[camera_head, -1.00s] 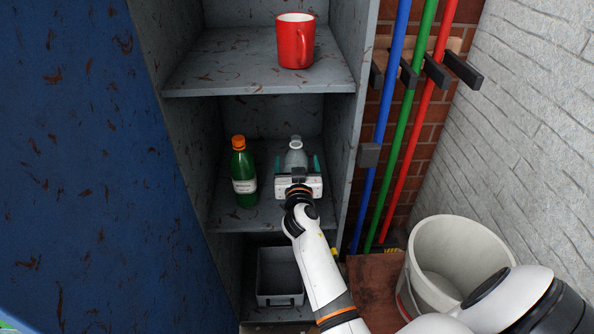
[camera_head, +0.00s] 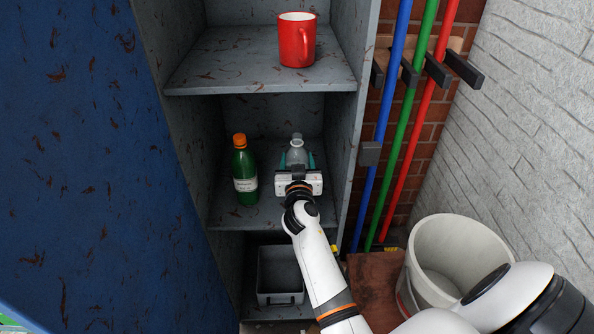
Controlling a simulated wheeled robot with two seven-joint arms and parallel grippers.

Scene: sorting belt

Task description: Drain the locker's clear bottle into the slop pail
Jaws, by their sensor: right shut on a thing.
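The clear bottle (camera_head: 296,151) stands on the locker's middle shelf (camera_head: 231,214), its open-looking neck facing up. My right gripper (camera_head: 297,164) reaches into the locker and is shut on the bottle, with a teal finger on each side of it. The gripper body hides the bottle's lower part. The slop pail (camera_head: 413,255), pale grey and round, stands at the lower right and looks empty; my right arm covers part of it. My left gripper is not in view.
A green bottle with an orange cap (camera_head: 244,171) stands left of the clear bottle. A red mug (camera_head: 297,40) is on the upper shelf and a grey bin (camera_head: 279,272) is below. Blue, green and red poles (camera_head: 415,100) hang right of the locker. A blue door (camera_head: 90,170) fills the left.

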